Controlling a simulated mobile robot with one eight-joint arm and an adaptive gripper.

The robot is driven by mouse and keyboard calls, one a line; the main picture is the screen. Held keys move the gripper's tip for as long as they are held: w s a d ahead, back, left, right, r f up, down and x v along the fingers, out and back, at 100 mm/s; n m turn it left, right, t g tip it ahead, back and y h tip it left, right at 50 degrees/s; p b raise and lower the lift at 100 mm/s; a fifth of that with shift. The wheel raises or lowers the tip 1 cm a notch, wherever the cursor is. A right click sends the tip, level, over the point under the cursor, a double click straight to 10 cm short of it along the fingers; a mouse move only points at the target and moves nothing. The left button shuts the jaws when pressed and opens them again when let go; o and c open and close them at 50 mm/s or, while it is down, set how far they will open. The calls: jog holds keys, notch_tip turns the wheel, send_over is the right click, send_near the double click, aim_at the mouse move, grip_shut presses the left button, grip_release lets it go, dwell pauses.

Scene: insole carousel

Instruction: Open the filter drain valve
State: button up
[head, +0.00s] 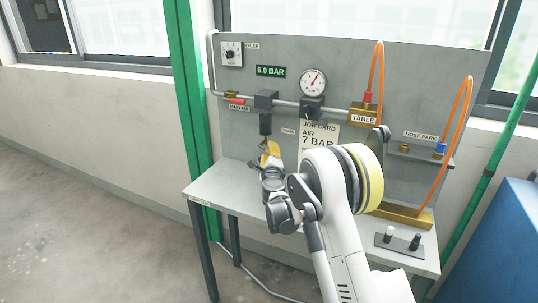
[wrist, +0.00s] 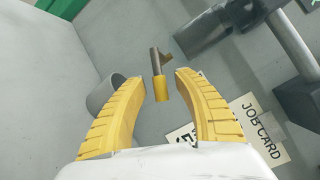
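The filter (head: 265,99) hangs on the pipe of the grey panel, with its dark bowl (head: 265,124) pointing down. In the head view my gripper (head: 270,150) is just below the bowl and the drain valve cannot be made out there. In the wrist view a small brass and yellow piece (wrist: 160,86), apparently the drain valve, stands between the spread yellow fingers of my gripper (wrist: 161,78). Gaps show on both sides, so the fingers look open and apart from it. The dark bowl also shows in the wrist view (wrist: 203,37).
A grey cup-like cylinder (wrist: 102,95) is beside the left finger. The job card (head: 319,134) is on the panel right of my gripper. A gauge (head: 313,81) and orange hoses (head: 375,68) are further right. The bench's left part (head: 222,190) is clear.

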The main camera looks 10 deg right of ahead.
grip_shut()
jog(key=shift+f, duration=0.1)
jog(key=m, duration=0.1)
jog(key=f+m+t, duration=0.1)
jog(key=a+m, duration=0.1)
jog(key=m, duration=0.1)
jog(key=shift+w+f+t+h, duration=0.15)
jog(key=shift+w+t+h, duration=0.1)
jog(key=shift+t+h, duration=0.15)
jog(key=shift+w+a+f+m+t+h, duration=0.15)
jog(key=shift+m+t+h, duration=0.15)
jog(key=shift+m, duration=0.65)
jog(key=shift+w+a+f+m+t+h, duration=0.15)
jog(key=shift+m+h, duration=0.3)
jog(key=shift+m, duration=0.45)
jog(key=shift+w+a+f+m+t+h, duration=0.15)
jog(key=shift+m+t+h, duration=0.15)
jog(key=shift+m, duration=0.65)
jog(key=shift+r+h, duration=0.1)
jog(key=shift+h, duration=0.15)
grip_release()
